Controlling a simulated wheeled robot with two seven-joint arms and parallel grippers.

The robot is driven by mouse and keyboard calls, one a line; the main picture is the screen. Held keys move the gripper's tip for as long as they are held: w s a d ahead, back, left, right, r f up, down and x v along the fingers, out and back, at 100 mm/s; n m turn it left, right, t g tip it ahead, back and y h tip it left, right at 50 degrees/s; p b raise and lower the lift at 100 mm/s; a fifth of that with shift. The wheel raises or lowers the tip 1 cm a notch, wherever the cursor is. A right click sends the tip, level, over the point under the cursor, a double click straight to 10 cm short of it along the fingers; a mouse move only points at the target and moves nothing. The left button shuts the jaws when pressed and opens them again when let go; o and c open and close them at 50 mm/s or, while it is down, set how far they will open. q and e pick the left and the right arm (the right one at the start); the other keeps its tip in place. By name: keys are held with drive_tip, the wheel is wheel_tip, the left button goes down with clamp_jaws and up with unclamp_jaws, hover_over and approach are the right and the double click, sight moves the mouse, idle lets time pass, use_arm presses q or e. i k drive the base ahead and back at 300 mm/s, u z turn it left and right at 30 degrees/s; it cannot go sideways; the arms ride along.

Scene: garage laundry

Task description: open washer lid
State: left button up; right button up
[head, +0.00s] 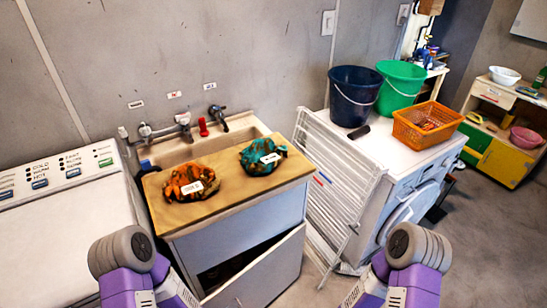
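A white top-loading washer (52,240) stands at the left edge of the head view, partly cut off by the picture's edge. Its control panel (62,177) at the back carries labels such as COLD and HOT and several buttons. The top looks flat, and the lid appears shut. Parts of both my purple and grey arms show at the bottom, the left one beside the washer's right front and the right one in front of the other machine. Neither gripper's fingers are in view.
A sink cabinet (240,230) with a tilted-open front and a wooden board (230,184) bearing two cloth bundles stands right of the washer. A white drying rack (335,185) leans against a front-loading machine (400,168) topped with buckets (354,95) and an orange basket (427,126).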

sight(46, 243)
drive_tip(key=u, duration=1.4)
drive_tip(key=k, duration=0.25)
drive_tip(key=u, duration=1.25)
